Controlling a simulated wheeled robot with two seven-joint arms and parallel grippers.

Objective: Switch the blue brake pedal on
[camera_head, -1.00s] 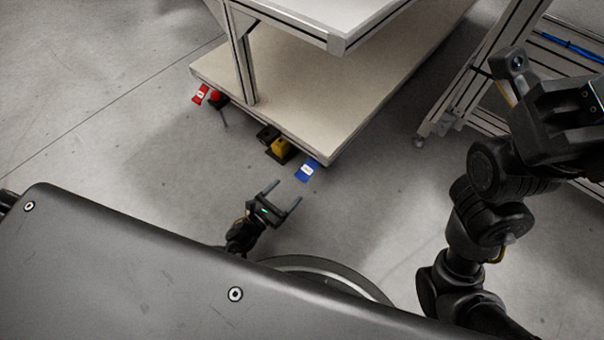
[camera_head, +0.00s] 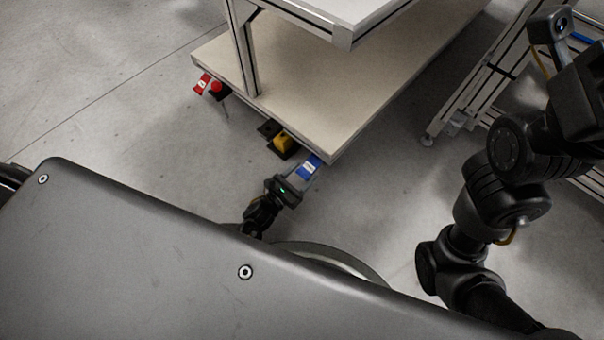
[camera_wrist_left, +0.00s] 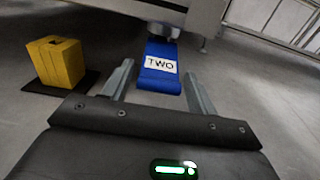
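The blue brake pedal (camera_head: 309,167) is a blue flap with a white label, at the near right corner of the low workbench shelf. In the left wrist view the pedal (camera_wrist_left: 159,74) reads "TWO" and slopes down toward my gripper. My left gripper (camera_head: 303,174) is low above the floor, just in front of the pedal. Its fingers are open, one on each side of the pedal's near end in the wrist view, with nothing clamped. I cannot tell whether they touch it. On the right only my right arm's links show; its fingers are out of frame.
A yellow block (camera_head: 283,144) on a black base stands left of the blue pedal; it also shows in the wrist view (camera_wrist_left: 57,62). The pale shelf (camera_head: 300,95) overhangs behind. Floor in front is clear.

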